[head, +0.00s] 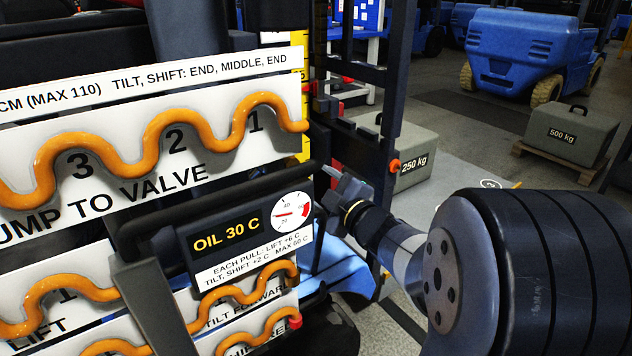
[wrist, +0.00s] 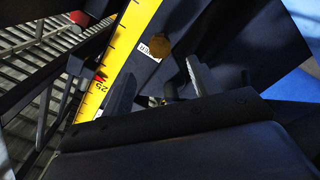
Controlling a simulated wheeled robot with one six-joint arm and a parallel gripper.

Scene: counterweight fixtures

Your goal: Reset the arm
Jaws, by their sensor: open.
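My arm reaches in from the right in the head view, and its gripper (head: 338,180) is beside the right edge of the sign panel, near the dark mast uprights. In the wrist view the two fingers of my gripper (wrist: 160,76) stand apart with nothing held between them. A yellow scale (wrist: 118,55) with black marks, a readable 25 and a red pointer (wrist: 100,77) runs beyond the left finger. A dark plate with a round brownish disc (wrist: 187,46) and a small white label lies beyond the fingers.
White sign boards (head: 85,85) with orange wavy tubes (head: 180,118) fill the left. An oil gauge (head: 291,213) reads about 30 C. A 250 kg weight (head: 420,150), a 500 kg weight (head: 570,128) on a pallet and a blue forklift (head: 525,50) stand behind. Open floor lies between.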

